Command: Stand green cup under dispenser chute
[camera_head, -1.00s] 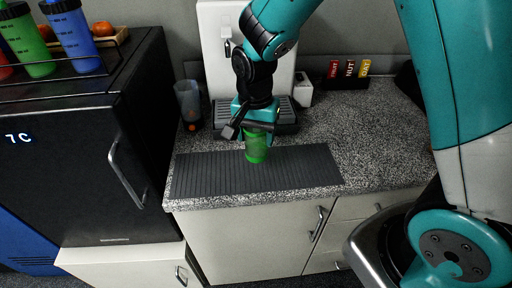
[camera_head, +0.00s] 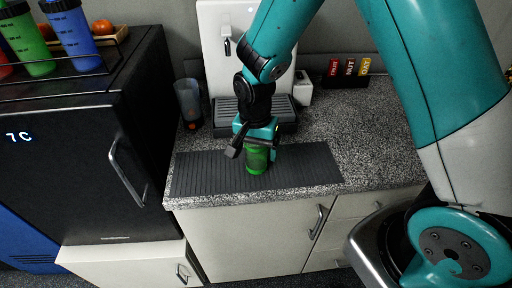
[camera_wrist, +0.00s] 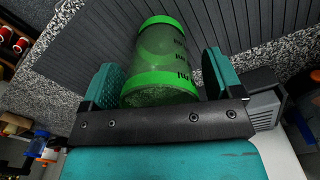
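The green cup (camera_head: 257,161) is translucent with darker green bands, upright over the ribbed dark mat at the counter's front. I cannot tell whether its base touches the mat.
A clear tumbler (camera_head: 188,101) stands left of the dispenser, and a small white box (camera_head: 302,90) right of it. Labelled packets (camera_head: 349,68) stand at the back. A black fridge (camera_head: 75,150) carrying bottles rises at left. The speckled counter (camera_head: 350,125) is clear at right.

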